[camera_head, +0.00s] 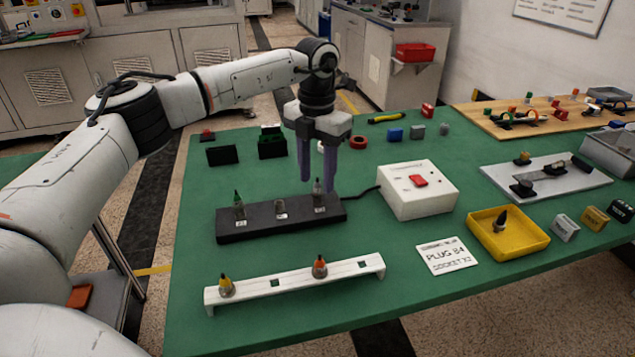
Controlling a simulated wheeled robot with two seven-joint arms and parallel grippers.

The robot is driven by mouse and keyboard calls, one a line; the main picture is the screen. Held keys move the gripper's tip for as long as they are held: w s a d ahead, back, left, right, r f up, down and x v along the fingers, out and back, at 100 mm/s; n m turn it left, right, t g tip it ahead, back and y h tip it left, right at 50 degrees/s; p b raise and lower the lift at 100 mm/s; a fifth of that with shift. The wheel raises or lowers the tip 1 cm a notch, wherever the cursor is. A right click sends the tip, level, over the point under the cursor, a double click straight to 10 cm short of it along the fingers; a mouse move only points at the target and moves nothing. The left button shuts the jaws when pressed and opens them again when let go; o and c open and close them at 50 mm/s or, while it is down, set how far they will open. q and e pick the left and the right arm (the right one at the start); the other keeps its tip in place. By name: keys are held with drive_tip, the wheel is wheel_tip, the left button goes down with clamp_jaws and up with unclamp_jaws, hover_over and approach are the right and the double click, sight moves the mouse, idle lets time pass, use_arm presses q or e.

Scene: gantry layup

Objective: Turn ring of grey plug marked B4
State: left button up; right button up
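A grey plug (318,198) stands upright in the right-hand position of the black socket block (262,229). I cannot read a B4 mark on it. My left gripper (318,185) points down over this plug. Its two purple fingers are apart, one on each side of the plug's upper part. I cannot tell whether they touch it. A white card (447,256) on the table reads "PLUG B4 SOCKET X2". My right gripper is out of view.
A white rack (290,285) in front holds a yellow plug (226,287) and an orange plug (319,267). A white box with a red switch (418,200) and a yellow tray (509,240) with a dark plug are to the right.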

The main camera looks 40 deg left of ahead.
sight(317, 193)
use_arm(q)
drive_tip(key=shift+f, duration=1.15)
clamp_jaws()
